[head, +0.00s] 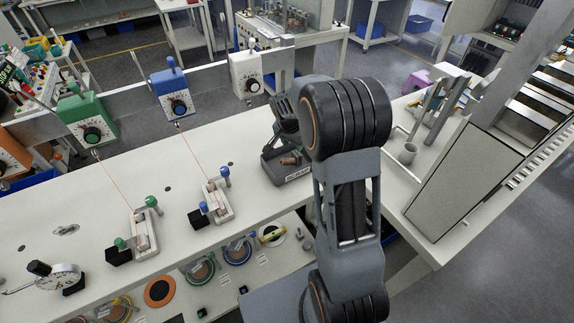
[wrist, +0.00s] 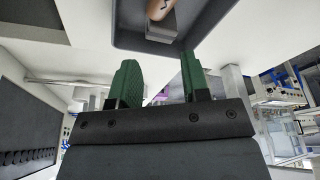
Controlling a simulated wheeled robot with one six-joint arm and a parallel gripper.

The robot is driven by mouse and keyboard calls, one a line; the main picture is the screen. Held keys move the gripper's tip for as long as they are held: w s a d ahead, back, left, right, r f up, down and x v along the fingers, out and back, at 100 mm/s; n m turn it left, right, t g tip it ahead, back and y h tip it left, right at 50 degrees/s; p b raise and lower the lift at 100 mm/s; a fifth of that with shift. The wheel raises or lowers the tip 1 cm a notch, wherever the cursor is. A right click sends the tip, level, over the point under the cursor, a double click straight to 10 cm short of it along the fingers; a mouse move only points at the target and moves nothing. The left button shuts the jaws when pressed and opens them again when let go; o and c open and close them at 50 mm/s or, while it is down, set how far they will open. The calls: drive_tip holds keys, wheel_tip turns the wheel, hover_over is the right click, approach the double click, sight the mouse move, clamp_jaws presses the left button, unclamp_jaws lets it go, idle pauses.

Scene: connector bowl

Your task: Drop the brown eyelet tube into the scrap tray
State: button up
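The scrap tray (head: 289,179) is a dark grey open box with a "SCRAP" label, standing on the white bench. The brown eyelet tube (head: 289,161) lies inside it. In the wrist view the brown tube (wrist: 160,9) shows at the top edge, partly cut off, with a grey metal end over the dark tray (wrist: 128,38). My gripper (wrist: 161,75) has its two green fingers apart with nothing between them. In the head view my gripper is above and behind the tray, mostly hidden by my arm.
Two small crimp fixtures (head: 217,203) and (head: 145,238) with blue and green knobs stand left of the tray on the bench. Bare bench lies between the fixtures and the tray.

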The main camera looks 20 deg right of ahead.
drive_tip(key=shift+o, duration=1.1)
drive_tip(key=shift+r, duration=0.1)
drive_tip(key=b+v, duration=0.2)
drive_tip(key=v, duration=1.1)
drive_tip(key=shift+r, duration=0.3)
drive_tip(key=shift+s, duration=0.1)
drive_tip(key=s+a+f+n+t+y, duration=0.1)
drive_tip(key=s+a+n, duration=0.3)
drive_tip(key=s, duration=0.6)
drive_tip(key=s+a+f+n+t+y, duration=0.1)
drive_tip(key=s+a+n, duration=0.3)
drive_tip(key=s, duration=0.6)
drive_tip(key=f+n, duration=0.1)
drive_tip(key=n, duration=0.1)
drive_tip(key=shift+f+n+t+y, duration=0.3)
drive_tip(key=shift+n+t, duration=0.1)
